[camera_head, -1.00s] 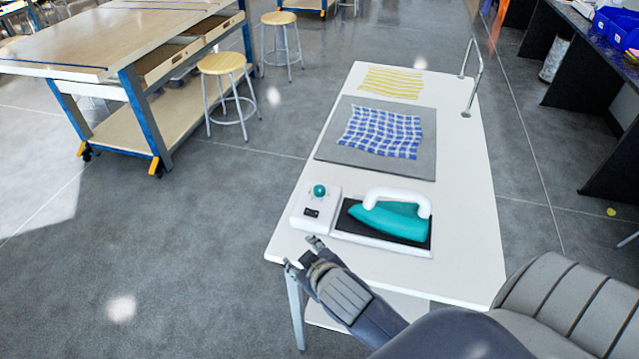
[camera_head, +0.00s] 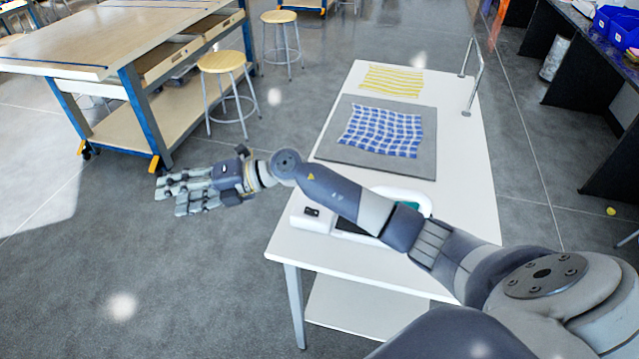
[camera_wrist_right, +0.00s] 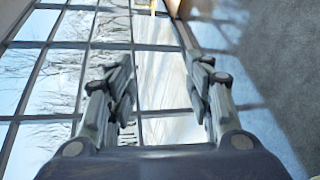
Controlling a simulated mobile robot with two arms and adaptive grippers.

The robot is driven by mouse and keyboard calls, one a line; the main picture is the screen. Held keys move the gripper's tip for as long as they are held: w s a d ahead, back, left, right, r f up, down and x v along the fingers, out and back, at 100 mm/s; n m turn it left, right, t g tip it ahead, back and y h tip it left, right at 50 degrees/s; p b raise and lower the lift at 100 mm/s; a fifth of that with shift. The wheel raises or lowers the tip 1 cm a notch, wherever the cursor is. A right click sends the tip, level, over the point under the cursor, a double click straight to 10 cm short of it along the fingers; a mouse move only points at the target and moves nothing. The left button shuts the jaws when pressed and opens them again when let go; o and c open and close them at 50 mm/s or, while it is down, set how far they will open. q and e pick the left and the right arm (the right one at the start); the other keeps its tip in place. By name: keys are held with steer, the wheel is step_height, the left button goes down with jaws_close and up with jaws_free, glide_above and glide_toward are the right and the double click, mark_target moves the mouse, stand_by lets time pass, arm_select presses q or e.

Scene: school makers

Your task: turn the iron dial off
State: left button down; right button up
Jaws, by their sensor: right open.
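The iron (camera_head: 426,202) sits on its stand on the white table, mostly hidden behind my right arm. Only part of its white handle and a bit of teal body show. The white control box of the stand (camera_head: 300,221) shows at its left end, with a small black switch. The teal dial is hidden by my arm in the head view. My right gripper (camera_head: 172,193) is open and empty, over the floor left of the table. In the right wrist view its fingers (camera_wrist_right: 160,80) are spread with nothing between them. My left gripper is not in view.
The white table (camera_head: 465,190) holds a grey mat (camera_head: 335,150) with a blue checked cloth (camera_head: 382,131), and a yellow striped cloth (camera_head: 392,80) behind. A metal bracket (camera_head: 478,75) stands at the far right edge. A wooden workbench (camera_head: 110,35) and stools (camera_head: 222,62) stand left.

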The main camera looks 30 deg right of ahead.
steer(key=w+d+f+n+g+h, duration=0.25)
steer(key=d+f+h, duration=0.2)
steer(key=d, duration=0.35)
steer(key=s+d+m+g+h, duration=0.2)
steer(key=d+h, duration=0.3)
steer(key=d, duration=0.8)
steer(key=s+d+m+g+h, duration=0.1)
steer(key=s+d+g+h, duration=0.2)
steer(key=d, duration=0.9)
steer(key=shift+t+h, duration=0.25)
steer(key=shift+h, duration=0.4)
steer(key=f+p, duration=0.1)
steer(key=f, duration=0.2)
steer(key=f+p, duration=0.1)
steer(key=f, duration=0.1)
steer(key=w+f+p, duration=0.1)
steer(key=f, duration=0.2)
steer(key=shift+d+f, duration=0.15)
steer(key=shift+f, duration=0.15)
steer(key=shift+w+f, duration=0.1)
steer(key=shift+f, duration=0.55)
steer(key=c, duration=1.1)
